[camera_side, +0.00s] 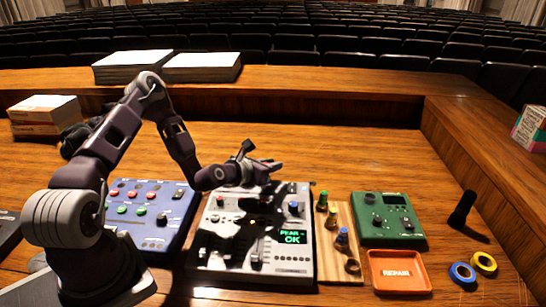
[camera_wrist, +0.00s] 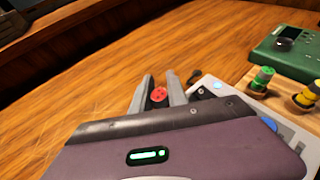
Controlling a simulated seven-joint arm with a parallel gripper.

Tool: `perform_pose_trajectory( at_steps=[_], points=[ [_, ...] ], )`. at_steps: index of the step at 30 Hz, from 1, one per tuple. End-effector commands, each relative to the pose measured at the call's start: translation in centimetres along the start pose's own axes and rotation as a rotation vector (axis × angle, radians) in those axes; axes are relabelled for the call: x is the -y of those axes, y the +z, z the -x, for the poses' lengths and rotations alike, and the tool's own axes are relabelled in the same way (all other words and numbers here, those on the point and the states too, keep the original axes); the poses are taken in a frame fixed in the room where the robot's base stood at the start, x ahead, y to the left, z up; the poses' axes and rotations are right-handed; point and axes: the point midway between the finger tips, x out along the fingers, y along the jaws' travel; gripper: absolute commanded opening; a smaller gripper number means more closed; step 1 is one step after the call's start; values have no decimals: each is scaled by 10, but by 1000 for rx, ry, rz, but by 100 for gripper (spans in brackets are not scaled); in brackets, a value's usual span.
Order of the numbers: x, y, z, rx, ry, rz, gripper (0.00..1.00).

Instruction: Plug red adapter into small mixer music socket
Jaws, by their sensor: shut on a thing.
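My gripper (camera_side: 262,165) is above the back edge of the light grey mixer (camera_side: 218,252) in the side view. In the wrist view my gripper (camera_wrist: 160,92) is shut on the red adapter (camera_wrist: 159,94), whose round red top shows between the two grey fingers. The adapter's lower end is hidden, and I cannot make it out in the side view. The grey mixer has sliders, knobs and a lit display reading "PEAK OK". A blue mixer (camera_side: 150,205) stands to its left and a smaller green unit (camera_side: 388,218) to its right. I cannot tell which socket is the music socket.
A wooden rack (camera_side: 330,268) between the grey mixer and green unit holds green (camera_side: 322,201), yellow (camera_side: 332,217) and blue (camera_side: 342,238) adapters. An orange "REPAIR" tray (camera_side: 398,288), blue (camera_side: 462,275) and yellow (camera_side: 484,263) tape rolls and a black upright object (camera_side: 461,212) are at right.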

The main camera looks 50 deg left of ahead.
Motion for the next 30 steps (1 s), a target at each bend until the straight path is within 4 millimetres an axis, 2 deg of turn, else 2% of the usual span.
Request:
perform_pose_trajectory(
  at_steps=[6,30],
  points=[
    [0,-8,-3,1,1,-1,0],
    [1,-8,-2,1,0,-2,0]
  ],
)
